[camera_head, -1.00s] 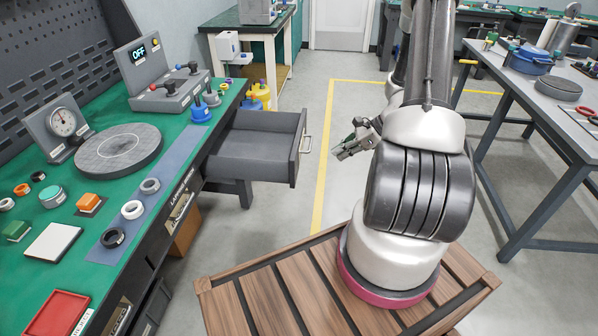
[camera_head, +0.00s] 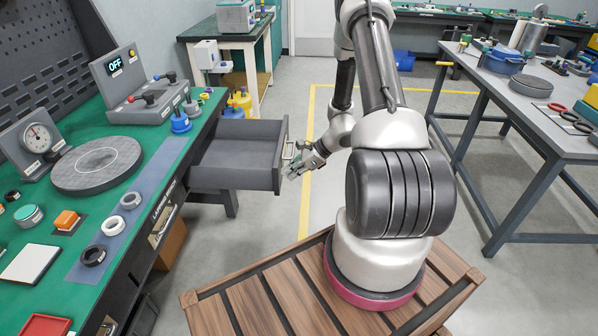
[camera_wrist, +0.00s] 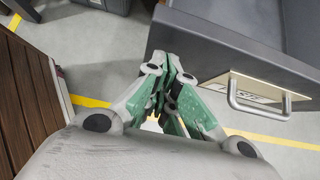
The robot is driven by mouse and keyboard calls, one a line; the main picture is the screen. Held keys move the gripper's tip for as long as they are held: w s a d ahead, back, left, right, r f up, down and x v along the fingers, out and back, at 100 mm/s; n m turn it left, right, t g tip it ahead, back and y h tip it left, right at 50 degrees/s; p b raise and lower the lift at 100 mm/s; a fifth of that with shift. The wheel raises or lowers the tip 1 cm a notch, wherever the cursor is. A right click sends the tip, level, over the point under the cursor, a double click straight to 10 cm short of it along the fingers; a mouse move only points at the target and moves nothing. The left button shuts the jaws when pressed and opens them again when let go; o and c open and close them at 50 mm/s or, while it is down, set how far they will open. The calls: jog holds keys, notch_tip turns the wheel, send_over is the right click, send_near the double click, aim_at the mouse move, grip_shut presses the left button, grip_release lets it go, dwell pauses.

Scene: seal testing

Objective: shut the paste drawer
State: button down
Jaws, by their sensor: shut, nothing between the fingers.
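The open grey drawer (camera_head: 240,158) sticks out from the right side of the green-topped bench and looks empty. In the wrist view its front panel (camera_wrist: 215,45) carries a metal bar handle (camera_wrist: 258,104) and a label too blurred to read. My gripper (camera_head: 292,172) is shut and empty beside the drawer's front, on its outer side. In the wrist view my gripper (camera_wrist: 172,68) has its fingertips close to the end of the front panel, left of the handle. I cannot tell whether they touch it.
The green bench (camera_head: 105,205) holds a round grey plate (camera_head: 97,170), a gauge (camera_head: 36,142), a control box reading OFF (camera_head: 140,85) and several small rings. A grey table (camera_head: 510,105) stands at the right. Open floor lies beyond the drawer.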

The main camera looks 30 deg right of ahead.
aim_at(203, 168)
jog(key=shift+w+a, duration=0.1)
dwell(0.3)
jog(key=w+a, duration=0.5)
jog(key=a, duration=0.3)
jog(key=w+a, duration=0.6)
jog(key=a, duration=0.3)
jog(key=w+a, duration=0.6)
jog(key=a, duration=0.2)
jog(key=shift+w+a, duration=0.15)
jog(key=shift+a, duration=0.2)
